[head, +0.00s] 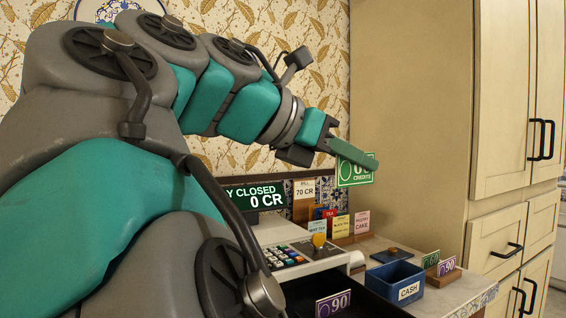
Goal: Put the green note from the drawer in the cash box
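My gripper (350,153) is raised above the counter and shut on the green note (355,174), which hangs upright below the fingers with "CREDITS" printed on it. The far finger is hidden. The blue cash box (383,284), labelled CASH, is open-topped and stands on the counter below and to the right of my gripper. The open dark drawer (372,304) is at the bottom of the view, left of the cash box.
The register (300,255) with its keypad and a "0 CR" display (252,197) stands left of the box. Price cards (340,226) stand behind it. Small green (431,260) and purple (446,267) notes stand in a wooden holder right of the box. Cabinets (510,235) rise at the right.

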